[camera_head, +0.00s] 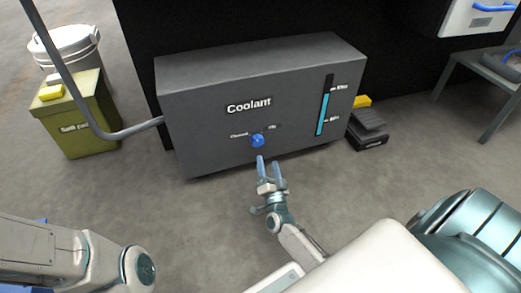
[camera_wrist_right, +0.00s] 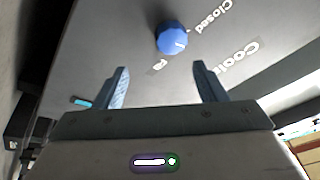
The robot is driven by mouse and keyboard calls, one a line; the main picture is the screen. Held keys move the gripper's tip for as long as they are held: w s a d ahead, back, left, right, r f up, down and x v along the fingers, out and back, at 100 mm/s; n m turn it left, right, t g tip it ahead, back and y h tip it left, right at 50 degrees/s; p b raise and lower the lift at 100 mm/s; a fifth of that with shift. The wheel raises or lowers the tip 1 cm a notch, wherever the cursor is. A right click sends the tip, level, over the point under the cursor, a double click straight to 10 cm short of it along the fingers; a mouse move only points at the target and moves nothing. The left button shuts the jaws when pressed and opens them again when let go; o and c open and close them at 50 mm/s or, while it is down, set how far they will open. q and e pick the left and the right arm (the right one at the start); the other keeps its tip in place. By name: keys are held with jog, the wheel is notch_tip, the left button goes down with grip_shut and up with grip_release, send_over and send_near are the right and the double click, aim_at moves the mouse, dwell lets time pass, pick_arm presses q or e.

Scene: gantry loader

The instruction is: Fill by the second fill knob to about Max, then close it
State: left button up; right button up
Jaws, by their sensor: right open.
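The grey coolant tank (camera_head: 225,130) stands ahead with a blue round knob (camera_head: 257,141) low on its front, between a "Closed" label on the left and a "Fill" label on the right. In the wrist view the knob (camera_wrist_right: 171,40) has a white mark that seems to point between the labels. The level gauge (camera_head: 325,105) shows cyan up to a little below the Max mark, well above the lower mark. My right gripper (camera_head: 268,162) is open and empty, just below the knob and apart from it; its fingers (camera_wrist_right: 160,68) show too. My left gripper is out of view.
A grey pipe (camera_head: 75,90) runs to the tank's left side. A green box (camera_head: 75,120) and a white bucket (camera_head: 70,45) stand at the left. A black and yellow item (camera_head: 368,125) lies right of the tank. A table (camera_head: 490,75) is at the far right.

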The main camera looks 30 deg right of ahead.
aim_at(258, 143)
jog(key=w+r+m+y, duration=0.1)
jog(key=w+m, duration=0.1)
jog(key=m, duration=0.6)
jog(key=w+r+m+g+y, duration=0.1)
jog(key=w+m, duration=0.2)
jog(key=m, duration=0.4)
jog(key=w+d+r+m+g+y, duration=0.1)
jog(key=w+m+y, duration=0.1)
jog(key=m, duration=0.6)
jog(key=shift+w+d+r+m, duration=0.1)
jog(key=shift+w+r+m, duration=0.1)
jog(key=shift+w+m, duration=0.15)
